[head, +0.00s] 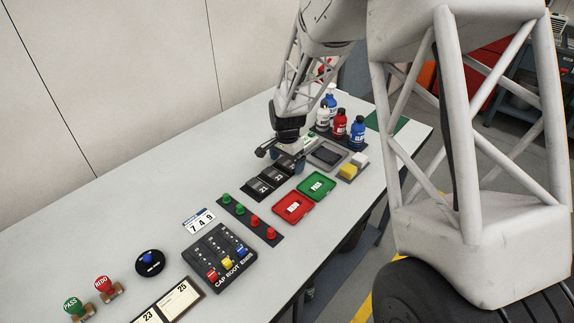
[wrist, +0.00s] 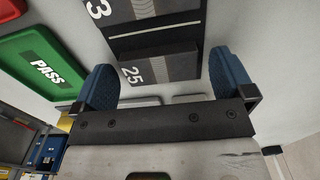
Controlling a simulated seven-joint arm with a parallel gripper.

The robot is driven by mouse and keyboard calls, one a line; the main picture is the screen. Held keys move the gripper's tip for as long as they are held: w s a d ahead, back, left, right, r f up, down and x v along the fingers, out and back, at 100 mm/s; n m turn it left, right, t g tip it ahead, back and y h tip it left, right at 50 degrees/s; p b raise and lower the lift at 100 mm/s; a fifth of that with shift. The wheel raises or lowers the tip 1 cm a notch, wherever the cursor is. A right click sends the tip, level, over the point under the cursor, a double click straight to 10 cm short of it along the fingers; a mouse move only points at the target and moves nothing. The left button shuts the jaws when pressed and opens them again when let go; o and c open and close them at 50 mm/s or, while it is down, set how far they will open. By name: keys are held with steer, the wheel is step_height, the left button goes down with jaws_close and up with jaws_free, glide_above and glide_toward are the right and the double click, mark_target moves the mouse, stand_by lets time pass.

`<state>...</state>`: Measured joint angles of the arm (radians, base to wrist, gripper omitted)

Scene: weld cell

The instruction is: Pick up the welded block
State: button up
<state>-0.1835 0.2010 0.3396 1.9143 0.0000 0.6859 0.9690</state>
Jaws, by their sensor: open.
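Dark blocks with grey ribbed bands and white numbers lie in a row on the table. In the wrist view the block marked 25 (wrist: 160,67) lies between the blue fingers of my gripper (wrist: 162,62), with a gap on each side. A block whose number ends in 3 (wrist: 130,12) lies beyond it. In the head view my gripper (head: 284,159) is low over the far end of the row and partly hides that block. Nearer blocks marked 23 (head: 277,178) and 21 (head: 257,187) show there. My gripper is open and holds nothing.
The green PASS tray (head: 317,186) and red tray (head: 293,208) lie right of the blocks. Bottles (head: 339,124) and a grey tray (head: 327,153) stand beyond. Green and red buttons (head: 254,221) and a slider panel (head: 220,257) lie nearer.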

mark_target(287, 163)
stand_by(0.5)
steer(key=c, duration=1.1)
steer(key=shift+r, duration=0.15)
steer(key=shift+r, duration=0.55)
step_height(287, 163, up, 2)
steer(key=s+d, duration=0.1)
steer(key=s, duration=0.4)
steer(key=s+d+r, duration=0.1)
steer(key=s, duration=0.4)
steer(key=s+d, duration=0.1)
steer(key=s, duration=0.4)
steer(key=shift+s+r, duration=0.25)
steer(key=shift+s, duration=0.15)
